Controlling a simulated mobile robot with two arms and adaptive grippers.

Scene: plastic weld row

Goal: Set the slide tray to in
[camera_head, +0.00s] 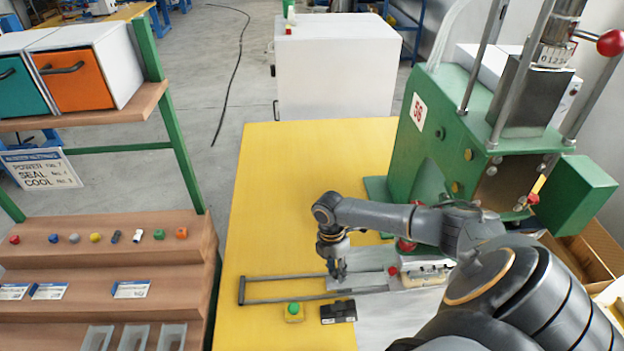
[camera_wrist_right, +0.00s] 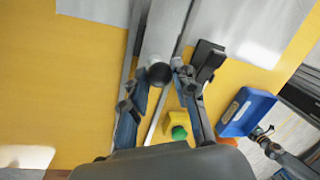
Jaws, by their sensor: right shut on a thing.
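The slide tray (camera_head: 366,282) is a flat grey plate between two dark rails (camera_head: 290,298) on the yellow table. The rails run out to the left, beyond the tray, to an end bar. My right gripper (camera_head: 338,274) reaches down at the tray's left end. In the right wrist view, the tray (camera_wrist_right: 166,32) runs away from my gripper (camera_wrist_right: 160,82), whose fingers are shut around its round dark knob (camera_wrist_right: 160,73). My fingers partly hide the knob's sides.
A green button on a yellow box (camera_head: 293,312) and a black block (camera_head: 338,311) stand just in front of the rails. The green press (camera_head: 440,130) stands at the right. The yellow table (camera_head: 285,190) is clear behind the rails. A wooden shelf rack (camera_head: 110,240) is at the left.

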